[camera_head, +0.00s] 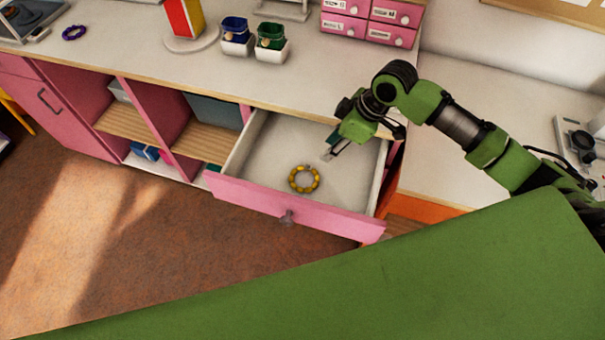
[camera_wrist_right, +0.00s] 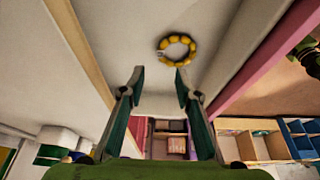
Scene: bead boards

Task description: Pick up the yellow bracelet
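The yellow bracelet (camera_head: 304,179) is a ring of yellow beads lying flat on the floor of the open drawer (camera_head: 260,165), near its pink front. My right gripper (camera_head: 328,156) reaches down over the drawer, above and to the right of the bracelet in the head view. In the right wrist view the bracelet (camera_wrist_right: 176,49) shows whole, beyond the fingertips. The fingers of my right gripper (camera_wrist_right: 159,78) are apart there, with nothing between them. My left gripper is in neither view.
The drawer's pink front (camera_head: 300,207) and its side walls surround the bracelet. Open shelves (camera_head: 133,122) are to the left.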

